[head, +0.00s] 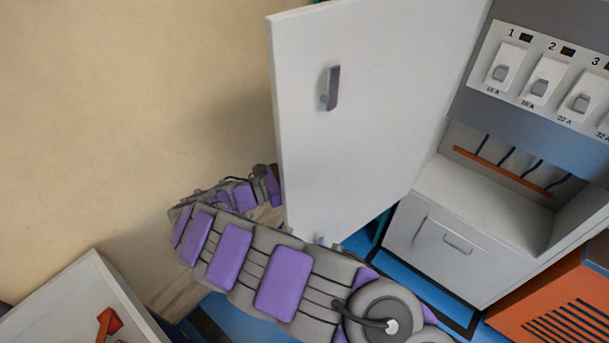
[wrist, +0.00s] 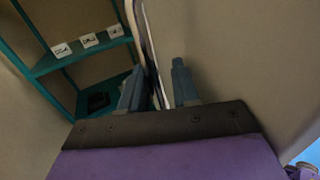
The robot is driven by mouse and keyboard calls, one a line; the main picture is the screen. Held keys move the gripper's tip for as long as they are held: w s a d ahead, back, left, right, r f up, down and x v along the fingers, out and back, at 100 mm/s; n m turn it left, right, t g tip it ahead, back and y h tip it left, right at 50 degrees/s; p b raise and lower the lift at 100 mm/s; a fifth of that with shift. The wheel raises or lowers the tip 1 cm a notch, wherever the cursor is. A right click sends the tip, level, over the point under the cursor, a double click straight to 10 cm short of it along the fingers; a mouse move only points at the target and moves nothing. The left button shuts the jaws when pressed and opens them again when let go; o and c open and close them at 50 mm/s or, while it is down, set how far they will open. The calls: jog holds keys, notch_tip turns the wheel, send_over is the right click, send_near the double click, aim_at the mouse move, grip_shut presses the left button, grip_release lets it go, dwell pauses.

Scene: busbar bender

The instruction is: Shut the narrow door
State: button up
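A pale grey door (head: 365,95) with a dark grey handle (head: 332,88) stands wide open at the left of the cabinet in the head view. Whether it counts as the narrow one I cannot tell. My purple and grey arm reaches up at the left and passes behind the door's free edge, so my gripper is hidden there. In the wrist view my gripper (wrist: 157,88) has its two blue-grey fingers apart. A thin pale panel edge (wrist: 149,50), apparently the door's, runs between them. Contact cannot be told.
The cabinet (head: 480,205) holds numbered breakers (head: 545,80) and a closed lower drawer front (head: 445,240). An orange vented box (head: 560,310) stands at lower right. A pale box with red parts (head: 85,305) is at lower left. A teal shelf (wrist: 85,52) shows in the wrist view.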

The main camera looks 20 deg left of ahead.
jog(key=shift+w+a+f, duration=0.1)
jog(key=shift+a+f, duration=0.05)
jog(key=shift+a, duration=0.45)
jog(key=shift+d, duration=0.35)
grip_shut()
